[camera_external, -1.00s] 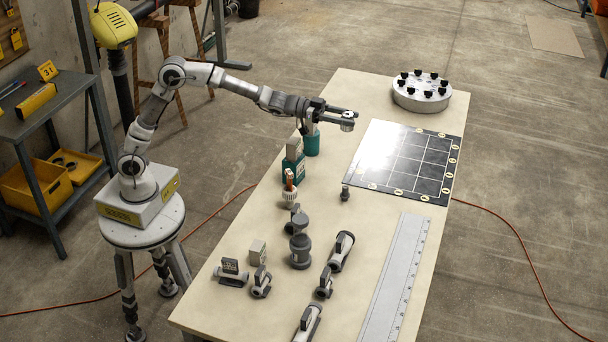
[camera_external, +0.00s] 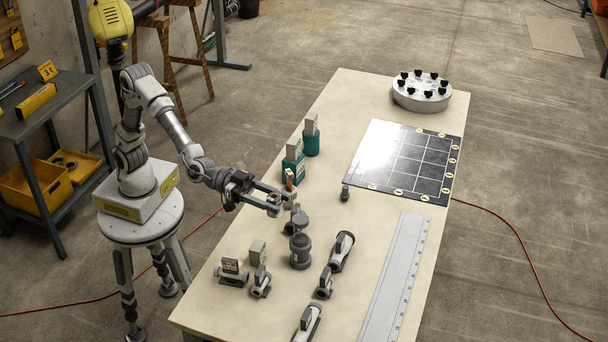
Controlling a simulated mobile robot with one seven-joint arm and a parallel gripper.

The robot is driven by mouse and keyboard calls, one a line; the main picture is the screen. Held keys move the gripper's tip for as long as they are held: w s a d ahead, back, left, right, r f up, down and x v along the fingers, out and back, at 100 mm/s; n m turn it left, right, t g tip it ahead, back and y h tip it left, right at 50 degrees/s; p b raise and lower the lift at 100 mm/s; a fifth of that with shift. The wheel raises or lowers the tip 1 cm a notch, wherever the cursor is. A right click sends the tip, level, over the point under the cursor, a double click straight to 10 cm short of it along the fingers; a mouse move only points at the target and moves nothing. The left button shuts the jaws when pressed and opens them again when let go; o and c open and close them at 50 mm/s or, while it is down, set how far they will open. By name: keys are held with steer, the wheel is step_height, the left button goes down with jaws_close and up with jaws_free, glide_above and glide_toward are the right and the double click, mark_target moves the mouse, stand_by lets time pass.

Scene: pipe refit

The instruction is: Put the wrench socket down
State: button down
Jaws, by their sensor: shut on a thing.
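My gripper (camera_external: 274,201) is shut on a small grey piece, the wrench socket (camera_external: 273,211), at its fingertips.
The beige workbench (camera_external: 225,270) holds several grey pipe fittings (camera_external: 300,250), a long ruler (camera_external: 393,282) and a black gridded mat (camera_external: 425,165). A round holder with black knobs (camera_external: 421,97) stands at the far end. Teal containers (camera_external: 292,170) stand behind the gripper.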

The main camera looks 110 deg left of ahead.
steer(key=s+d+f+h+p, duration=0.1)
steer(key=s+d+f, duration=0.2)
steer(key=s+d, duration=0.75)
steer(key=s+d+f+p, duration=0.1)
steer(key=s+d+f, duration=0.2)
steer(key=s+d, duration=0.75)
step_height(320, 180, down, 10)
steer(key=s+a, duration=0.2)
steer(key=s, duration=0.1)
steer(key=shift+m, duration=0.4)
steer(key=w+a+f+b, duration=0.1)
steer(key=w+f, duration=0.1)
steer(key=w, duration=0.1)
steer(key=w+a+f, duration=0.2)
steer(key=w+f, duration=0.1)
steer(key=w, duration=0.1)
steer(key=w+a+f+b, duration=0.1)
steer(key=w+a+f, duration=0.1)
steer(key=w+f, duration=0.1)
steer(key=shift+w+a+b, duration=0.15)
steer(key=shift+w+b, duration=0.15)
steer(key=shift+w, duration=0.2)
steer(key=shift+f+b, duration=0.5)
steer(key=shift+f, duration=1.4)
steer(key=shift+f+b, duration=0.25)
steer(key=shift+b, duration=0.05)
steer(key=shift+c, duration=1.5)
jaws_free()
steer(key=shift+r, duration=0.1)
